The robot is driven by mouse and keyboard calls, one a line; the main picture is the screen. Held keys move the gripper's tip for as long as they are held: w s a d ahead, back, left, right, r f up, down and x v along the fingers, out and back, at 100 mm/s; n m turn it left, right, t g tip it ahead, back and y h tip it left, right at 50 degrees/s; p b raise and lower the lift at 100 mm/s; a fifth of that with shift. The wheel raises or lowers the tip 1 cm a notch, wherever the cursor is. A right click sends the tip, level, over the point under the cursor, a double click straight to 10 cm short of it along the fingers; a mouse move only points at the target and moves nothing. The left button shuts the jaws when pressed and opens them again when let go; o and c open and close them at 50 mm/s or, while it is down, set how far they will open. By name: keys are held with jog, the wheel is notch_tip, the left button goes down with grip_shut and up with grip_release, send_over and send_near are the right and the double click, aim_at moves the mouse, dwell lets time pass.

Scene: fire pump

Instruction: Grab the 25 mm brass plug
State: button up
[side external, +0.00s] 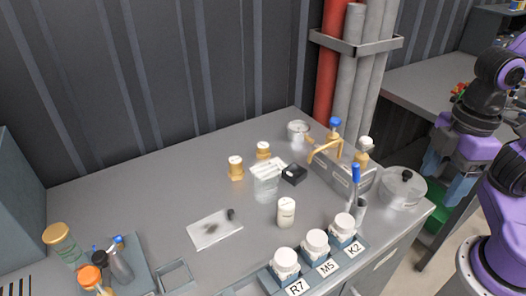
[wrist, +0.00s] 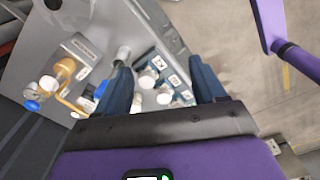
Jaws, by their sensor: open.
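A lidded clear pot (side external: 402,188) is nearest my gripper. White-capped jars (side external: 315,243) line the front edge. A clear sheet (side external: 214,230) lies mid-bench.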

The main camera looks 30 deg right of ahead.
jog(key=w+a+r+m+g+y, duration=0.1)
jog(key=w+a+m+g+y, duration=0.2)
jog(key=w+m, duration=0.65)
jog(key=w+a+r+m+g+y, duration=0.15)
jog(key=w+a+m, duration=0.25)
jog(key=w+m, duration=0.55)
jog(key=w+d+f+m+t+y, duration=0.1)
jog(key=w+d+m+t+y, duration=0.25)
jog(key=w, duration=0.55)
jog(key=w+d+f+m+y, duration=0.1)
jog(key=w+d+m+y, duration=0.2)
jog(key=w+d+m, duration=0.5)
jog(key=w+d+m+t+y, duration=0.1)
jog(key=w+d+m+t, duration=0.3)
jog(key=w+d, duration=0.35)
send_near(269, 150)
jog(key=shift+n, duration=0.25)
jog(key=a, duration=0.2)
jog(key=w+a, duration=0.1)
jog(key=a, duration=0.1)
jog(key=shift+w+r, duration=0.1)
jog(key=shift+r, duration=0.05)
jog(key=shift+x, duration=2.6)
